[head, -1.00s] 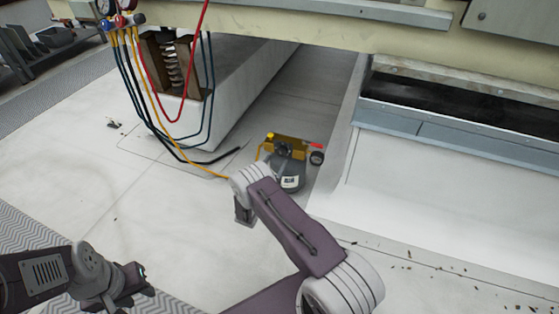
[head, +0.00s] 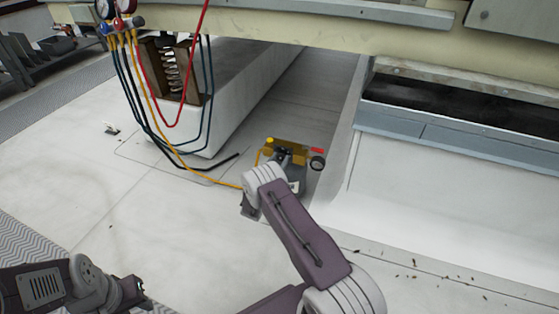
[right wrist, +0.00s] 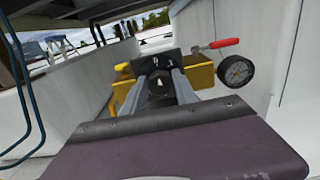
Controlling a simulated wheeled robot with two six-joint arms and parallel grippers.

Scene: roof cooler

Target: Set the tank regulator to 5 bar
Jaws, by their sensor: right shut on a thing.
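The grey tank (head: 298,174) stands on the pale floor in the head view, partly covered by my right arm. On top are a yellow-brown guard (head: 289,142), a red lever (head: 317,150) and a round gauge (head: 317,163). In the right wrist view, my right gripper (right wrist: 160,84) is shut on the black regulator knob (right wrist: 161,88), a grey finger at each side. The knob has a white mark, with white figures just beyond it. The gauge (right wrist: 236,71) is at the right; its reading is too small to tell. My left gripper (head: 133,291) is low at the left, away from the tank.
A yellow hose (head: 215,183) runs from the manifold gauges (head: 116,8) towards the tank. Black, blue and red hoses hang beside it. A white duct (head: 235,95) lies behind and a pale wall (head: 345,140) rises right of the tank.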

